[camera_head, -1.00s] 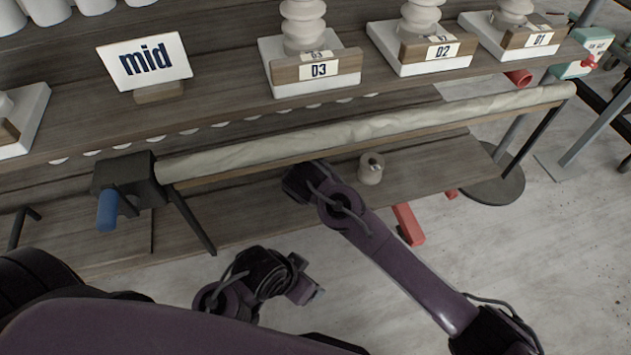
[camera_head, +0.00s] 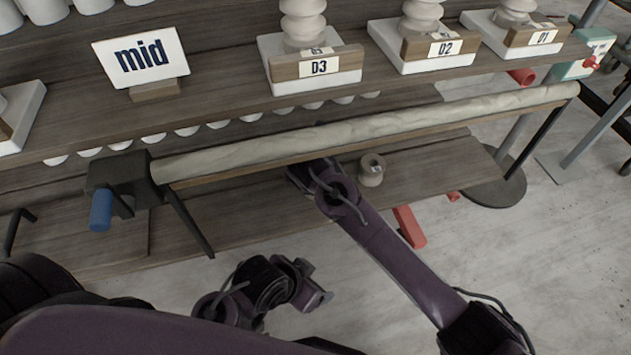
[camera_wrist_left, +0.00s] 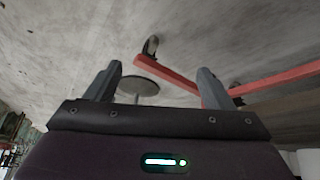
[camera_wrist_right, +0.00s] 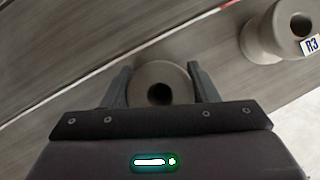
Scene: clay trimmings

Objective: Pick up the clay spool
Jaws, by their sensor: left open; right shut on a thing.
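A grey-beige clay spool (camera_wrist_right: 180,80) with a dark centre hole stands between the fingers of my right gripper (camera_wrist_right: 162,84), which is shut on it. I cannot tell whether it touches the shelf. In the head view that spool and the right fingertips are hidden behind my arm and the long bar. A second spool (camera_wrist_right: 262,38), tagged R3, lies apart to the right; it also shows in the head view (camera_head: 371,172) on the lower shelf. My left gripper (camera_wrist_left: 158,85) is open and empty over the floor; its wrist shows low in the head view.
A long clay-covered bar (camera_head: 370,130) with a blue handle (camera_head: 101,210) runs above the lower shelf (camera_head: 430,173). The upper shelf carries a "mid" sign (camera_head: 141,57) and stacked pieces labelled D1, D2 and D3. Red legs (camera_head: 409,227) stand below. Floor at front is clear.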

